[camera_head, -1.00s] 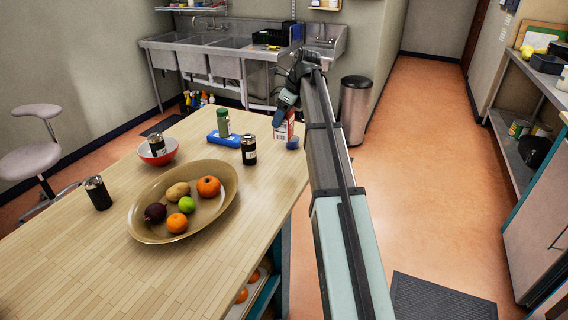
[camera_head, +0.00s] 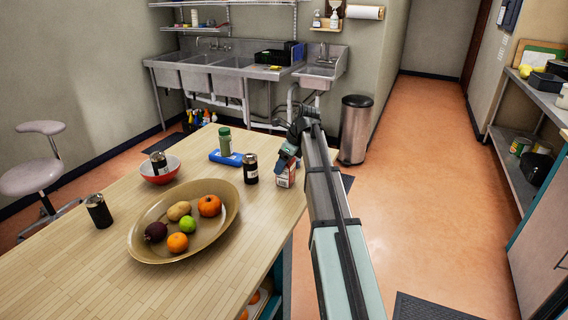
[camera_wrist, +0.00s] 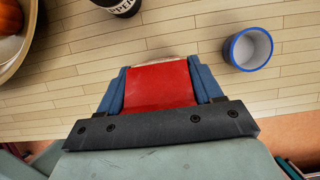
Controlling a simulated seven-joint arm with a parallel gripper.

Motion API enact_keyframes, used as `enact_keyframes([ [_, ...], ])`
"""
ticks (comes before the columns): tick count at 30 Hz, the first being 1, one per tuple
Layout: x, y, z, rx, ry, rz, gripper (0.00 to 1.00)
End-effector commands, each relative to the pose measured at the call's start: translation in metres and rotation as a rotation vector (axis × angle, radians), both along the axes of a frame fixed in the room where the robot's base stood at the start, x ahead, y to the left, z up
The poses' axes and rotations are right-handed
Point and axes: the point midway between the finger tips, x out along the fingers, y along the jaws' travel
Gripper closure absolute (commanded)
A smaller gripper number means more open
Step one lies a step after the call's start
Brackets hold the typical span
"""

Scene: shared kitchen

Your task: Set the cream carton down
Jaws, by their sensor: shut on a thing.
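My gripper (camera_head: 288,158) is shut on the cream carton (camera_head: 285,178), a white carton with red, over the far right end of the wooden table (camera_head: 75,265). In the wrist view, the carton's red face (camera_wrist: 160,86) sits between the two blue fingers of my gripper (camera_wrist: 160,88). The carton looks upright and low, close to the tabletop. I cannot tell whether its base touches the wood. A blue-rimmed cup (camera_wrist: 249,49) stands on the table to its right in the wrist view; I cannot make it out in the head view.
A black pepper shaker (camera_head: 251,170) stands just left of the carton. A green-lidded jar (camera_head: 225,143) and a blue object (camera_head: 226,158) are behind it. A large fruit bowl (camera_head: 143,247) fills the middle, with a red bowl (camera_head: 160,172) beyond. The table's right edge is close.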

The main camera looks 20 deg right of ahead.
Motion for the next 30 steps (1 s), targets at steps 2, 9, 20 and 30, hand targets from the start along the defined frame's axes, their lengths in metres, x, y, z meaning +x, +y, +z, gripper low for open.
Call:
enact_keyframes([
  [2, 0.0004, -0.0001, 0.0003, 0.0, -0.001, 0.0, 0.78],
  [9, 0.0002, 0.0, -0.0011, 0.0, -0.001, 0.0, 0.78],
  [20, 0.0001, 0.0, -0.0026, 0.0, 0.0, 0.0, 0.09],
  [30, -0.0003, -0.0009, 0.003, -0.001, -0.001, 0.0, 0.09],
])
